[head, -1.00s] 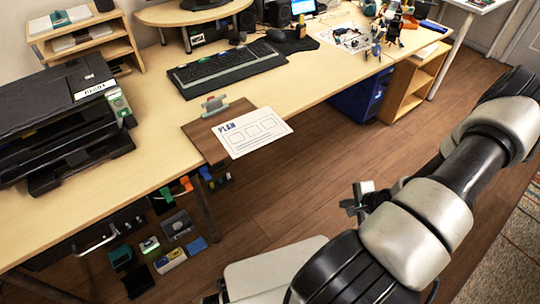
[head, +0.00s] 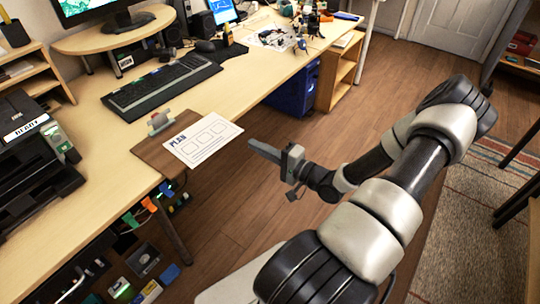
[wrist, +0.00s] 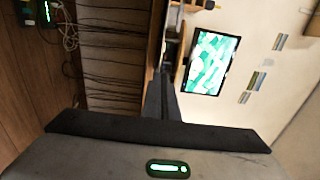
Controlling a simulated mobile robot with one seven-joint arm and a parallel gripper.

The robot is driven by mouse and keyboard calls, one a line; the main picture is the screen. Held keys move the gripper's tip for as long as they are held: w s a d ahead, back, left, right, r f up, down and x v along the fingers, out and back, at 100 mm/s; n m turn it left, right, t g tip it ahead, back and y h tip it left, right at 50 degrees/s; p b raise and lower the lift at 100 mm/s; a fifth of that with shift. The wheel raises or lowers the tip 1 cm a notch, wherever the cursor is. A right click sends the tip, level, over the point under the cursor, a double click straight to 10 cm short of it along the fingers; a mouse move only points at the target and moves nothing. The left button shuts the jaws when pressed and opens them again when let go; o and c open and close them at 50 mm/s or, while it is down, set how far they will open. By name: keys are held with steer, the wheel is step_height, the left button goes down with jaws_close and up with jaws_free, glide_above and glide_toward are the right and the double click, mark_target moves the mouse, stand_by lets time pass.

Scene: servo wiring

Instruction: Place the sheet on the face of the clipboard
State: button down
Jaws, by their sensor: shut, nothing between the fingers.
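The brown clipboard (head: 150,149) with a metal clip (head: 160,121) lies at the front edge of the desk in the head view. The white sheet (head: 203,139), printed "PLAN" with several boxes, lies on the clipboard's right part and sticks out past the desk edge. My gripper (head: 254,145) is just right of the sheet's right corner in the picture, apart from it. Its fingers are shut and empty, pointing toward the desk. In the wrist view the closed fingers (wrist: 163,95) show in the middle; neither sheet nor clipboard is seen there.
A keyboard (head: 160,88) lies behind the clipboard. A black printer (head: 35,160) stands at the left. Cables and small devices hang or lie under the desk. A blue box (head: 293,90) and a wooden shelf (head: 340,75) stand under its far end. Open floor lies right of the desk.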

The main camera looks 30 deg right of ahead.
steer(key=shift+w+a+b, duration=0.2)
steer(key=shift+w+a, duration=0.7)
steer(key=shift+a, duration=0.2)
steer(key=shift+w+a+b, duration=0.2)
steer(key=shift+w+a, duration=0.7)
steer(key=shift+a, duration=0.2)
